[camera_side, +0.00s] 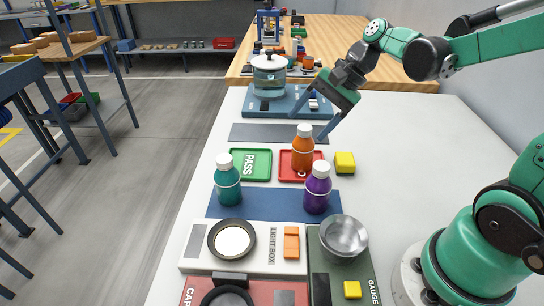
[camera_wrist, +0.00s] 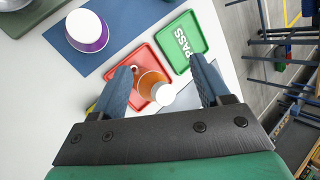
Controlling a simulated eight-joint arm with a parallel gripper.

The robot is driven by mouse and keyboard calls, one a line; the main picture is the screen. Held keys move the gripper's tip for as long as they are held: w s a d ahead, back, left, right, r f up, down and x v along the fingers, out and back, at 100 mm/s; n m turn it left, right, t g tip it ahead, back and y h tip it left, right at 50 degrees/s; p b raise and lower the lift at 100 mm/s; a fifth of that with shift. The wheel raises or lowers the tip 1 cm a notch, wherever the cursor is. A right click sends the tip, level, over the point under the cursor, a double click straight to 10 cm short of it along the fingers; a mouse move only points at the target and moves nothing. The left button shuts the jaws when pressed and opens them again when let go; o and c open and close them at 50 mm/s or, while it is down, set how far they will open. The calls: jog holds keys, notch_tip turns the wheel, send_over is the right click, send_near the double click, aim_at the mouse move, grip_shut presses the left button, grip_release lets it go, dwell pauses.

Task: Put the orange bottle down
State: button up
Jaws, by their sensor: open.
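The orange bottle (camera_side: 303,150) with a white cap stands upright on the red tray (camera_side: 288,174). It also shows in the wrist view (camera_wrist: 154,86), between my fingers in the picture, with the red tray (camera_wrist: 139,55) under it. My gripper (camera_side: 312,123) is open, its two blue fingers spread wide, above and behind the bottle in the side view. In the wrist view my gripper (camera_wrist: 163,84) shows a gap between each finger and the bottle's cap. I cannot tell how far the fingertips are above it.
A green PASS tray (camera_side: 250,165) lies left of the red tray. A yellow block (camera_side: 345,162) stands at its right. A teal bottle (camera_side: 228,180) and a purple bottle (camera_side: 317,187) stand on a blue mat (camera_side: 268,205). A pot (camera_side: 270,75) stands behind.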

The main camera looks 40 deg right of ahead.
jog(key=s+a+n+h, duration=0.1)
jog(key=n, duration=0.2)
jog(key=s+n+t+h, duration=0.1)
jog(key=n, duration=0.2)
jog(key=s+a+n+h, duration=0.1)
jog(key=n+h, duration=0.1)
jog(key=shift+s+a+r+n+t, duration=0.2)
jog(key=shift+s+a+n+t, duration=0.1)
jog(key=shift+s+n+t, duration=0.1)
jog(key=n, duration=0.2)
jog(key=n+t+h, duration=0.1)
jog(key=n, duration=0.1)
jog(key=shift+s+a+r+t, duration=0.15)
jog(key=shift+s+a+t, duration=0.05)
jog(key=shift+s+t, duration=0.15)
